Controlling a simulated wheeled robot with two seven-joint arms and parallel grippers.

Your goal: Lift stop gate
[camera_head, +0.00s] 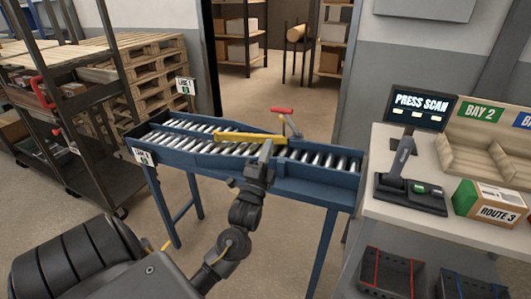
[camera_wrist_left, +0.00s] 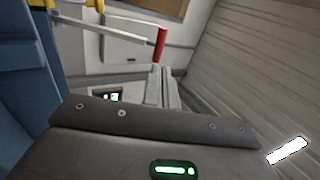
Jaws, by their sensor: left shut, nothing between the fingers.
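The stop gate is a yellow bar (camera_head: 248,137) lying across the roller conveyor (camera_head: 215,146). A grey lever with a red handle (camera_head: 282,110) stands at the conveyor's far side, by the right end of the bar. My left gripper (camera_head: 266,149) is over the near side of the conveyor, in front of the bar's right end, shut and empty. In the left wrist view the closed fingers (camera_wrist_left: 164,86) point toward the red handle (camera_wrist_left: 161,46), which appears just beyond the tips and apart from them. My right gripper is not in view.
A bench (camera_head: 385,148) at the right holds a scanner in its stand (camera_head: 402,158), a screen (camera_head: 418,107) and a Route 3 box (camera_head: 490,202). A shelf cart (camera_head: 75,102) and stacked pallets (camera_head: 160,60) stand left. Floor behind the conveyor is open.

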